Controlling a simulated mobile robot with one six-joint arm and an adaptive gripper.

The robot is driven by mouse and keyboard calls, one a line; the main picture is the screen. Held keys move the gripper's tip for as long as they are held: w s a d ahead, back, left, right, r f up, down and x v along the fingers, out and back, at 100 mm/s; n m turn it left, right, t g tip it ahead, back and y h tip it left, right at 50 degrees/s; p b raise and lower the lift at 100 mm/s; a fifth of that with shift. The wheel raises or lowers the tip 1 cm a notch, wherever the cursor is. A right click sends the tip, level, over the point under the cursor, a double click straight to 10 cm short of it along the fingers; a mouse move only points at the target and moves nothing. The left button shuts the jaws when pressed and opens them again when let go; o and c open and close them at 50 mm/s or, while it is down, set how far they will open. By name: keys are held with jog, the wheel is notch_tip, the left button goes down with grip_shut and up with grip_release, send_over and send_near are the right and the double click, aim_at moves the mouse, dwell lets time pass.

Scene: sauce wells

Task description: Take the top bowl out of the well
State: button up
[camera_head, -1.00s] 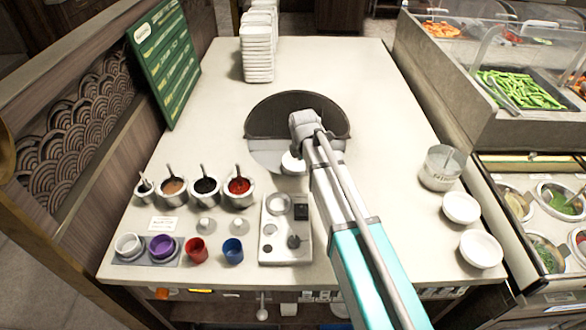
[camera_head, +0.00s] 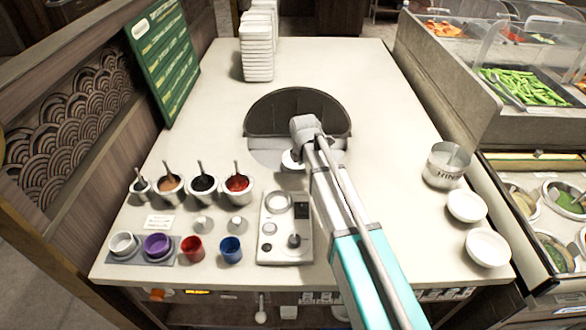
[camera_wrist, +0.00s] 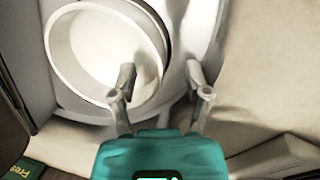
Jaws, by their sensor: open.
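A round well (camera_head: 258,154) is set in the counter, with a dark raised back half and a pale front half. A white bowl (camera_head: 290,161) shows partly at its front, mostly hidden by my arm. In the wrist view the white round bowl (camera_wrist: 95,45) fills the upper left, its mouth facing the camera. Another pale curved edge lies around it; whether that is a lower bowl or the well is unclear. My gripper (camera_wrist: 160,73) is open across the bowl's right wall. Its left finger is over the bowl's inside, its right finger outside. I cannot tell if either touches.
Several sauce pots (camera_head: 203,188) with ladles stand left of the well. A scale-like device (camera_head: 284,228), a red cup (camera_head: 193,248) and a blue cup (camera_head: 230,249) are in front. A metal container (camera_head: 447,165) and white bowls (camera_head: 466,206) are right. White stacked dishes (camera_head: 257,52) stand behind.

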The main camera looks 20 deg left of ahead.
jog(key=shift+w+f+b, duration=0.15)
jog(key=shift+f+b, duration=0.4)
jog(key=shift+f, duration=0.3)
grip_shut()
